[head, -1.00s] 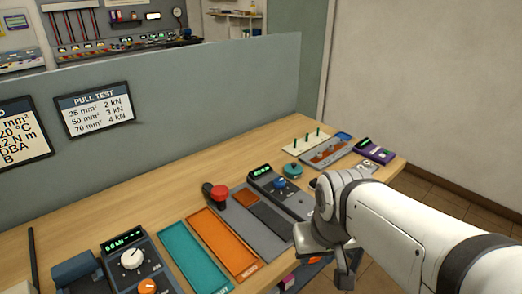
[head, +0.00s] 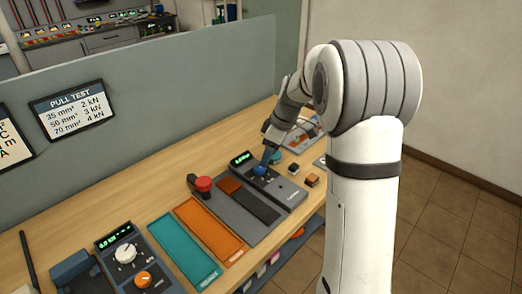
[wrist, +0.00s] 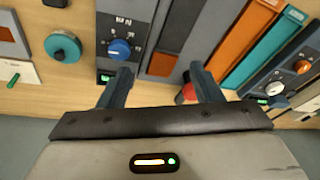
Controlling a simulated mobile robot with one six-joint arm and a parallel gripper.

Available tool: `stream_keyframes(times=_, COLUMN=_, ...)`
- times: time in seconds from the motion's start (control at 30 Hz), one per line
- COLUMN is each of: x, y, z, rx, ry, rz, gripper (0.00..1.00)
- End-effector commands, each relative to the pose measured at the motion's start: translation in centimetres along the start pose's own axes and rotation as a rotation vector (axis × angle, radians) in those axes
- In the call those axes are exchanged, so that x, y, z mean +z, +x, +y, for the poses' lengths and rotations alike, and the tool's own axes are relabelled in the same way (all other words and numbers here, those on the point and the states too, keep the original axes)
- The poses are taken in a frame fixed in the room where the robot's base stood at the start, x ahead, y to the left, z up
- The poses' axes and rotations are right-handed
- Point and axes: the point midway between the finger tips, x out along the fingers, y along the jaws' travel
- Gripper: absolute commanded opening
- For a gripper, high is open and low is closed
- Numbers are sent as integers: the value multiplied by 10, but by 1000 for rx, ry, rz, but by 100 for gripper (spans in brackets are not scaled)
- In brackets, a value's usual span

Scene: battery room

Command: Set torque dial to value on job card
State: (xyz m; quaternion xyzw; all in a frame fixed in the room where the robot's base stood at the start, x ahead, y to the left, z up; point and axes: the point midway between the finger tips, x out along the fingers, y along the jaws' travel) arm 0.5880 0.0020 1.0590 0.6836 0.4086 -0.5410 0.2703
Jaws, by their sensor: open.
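A blue dial (head: 260,170) sits on a dark grey box (head: 281,188) with a green-lit display (head: 241,158). Its digits are too small to read surely, and I cannot confirm from its lettering that it is the torque dial. In the wrist view the blue dial (wrist: 119,49) lies just beyond the left fingertip, not between the fingers. My gripper (wrist: 161,72) is open and empty, its fingers spread wide. A card (head: 12,145), perhaps the job card, is cut off at the left edge.
A red knob (head: 204,184), an orange tray (head: 208,231) and a teal tray (head: 182,253) lie left of the box. Another box has a white dial (head: 125,254) and an orange dial (head: 143,279). A grey partition (head: 170,75) stands behind, with a PULL TEST card (head: 72,108).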

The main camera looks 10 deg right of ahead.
Motion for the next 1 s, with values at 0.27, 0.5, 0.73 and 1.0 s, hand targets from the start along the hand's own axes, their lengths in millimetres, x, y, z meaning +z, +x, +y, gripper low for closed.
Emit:
stream_keyframes(times=0.27, x=-14, y=42, z=75, rx=-54, ry=-304, rz=80, gripper=59)
stream_keyframes(times=0.5, x=-15, y=62, z=90, rx=-60, ry=-390, rz=105, gripper=59)
stream_keyframes(times=0.73, x=-19, y=96, z=86, rx=-63, ry=-390, rz=104, gripper=59)
stream_keyframes(times=1.0, x=-22, y=129, z=84, rx=-61, ry=-391, rz=104, gripper=59)
